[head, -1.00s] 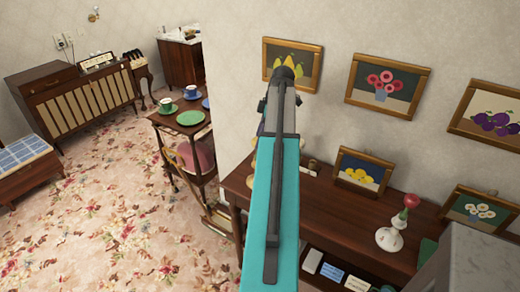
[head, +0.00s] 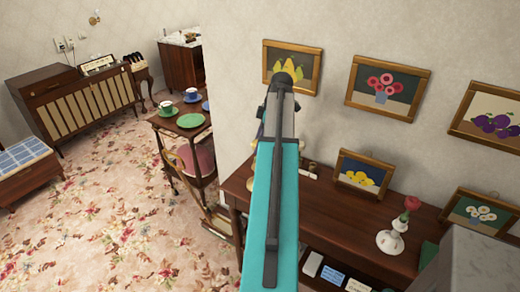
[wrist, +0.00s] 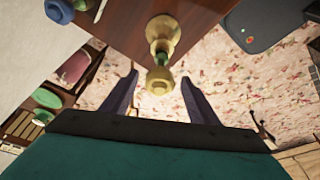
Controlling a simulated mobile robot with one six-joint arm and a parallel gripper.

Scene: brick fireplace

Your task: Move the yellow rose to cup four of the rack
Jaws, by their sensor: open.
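In the wrist view, the yellow rose (wrist: 158,80) stands on a green stem above a yellow, brass-like vase (wrist: 163,30) near the brown table's edge. My gripper (wrist: 160,76) is open, and the rose head appears between its two spread fingertips. Neither finger visibly touches the rose; exact depth is hard to tell. In the head view, my arm hides the rose and most of my gripper. I cannot make out the rack or its cup four in either view.
A red rose (head: 411,203) stands in a white vase (head: 390,242) on the brown side table (head: 330,220). A small lemon picture (head: 360,170) leans at the wall behind. A blue object (wrist: 59,11) shows in the wrist view. The floral carpet (head: 110,215) at left is largely clear.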

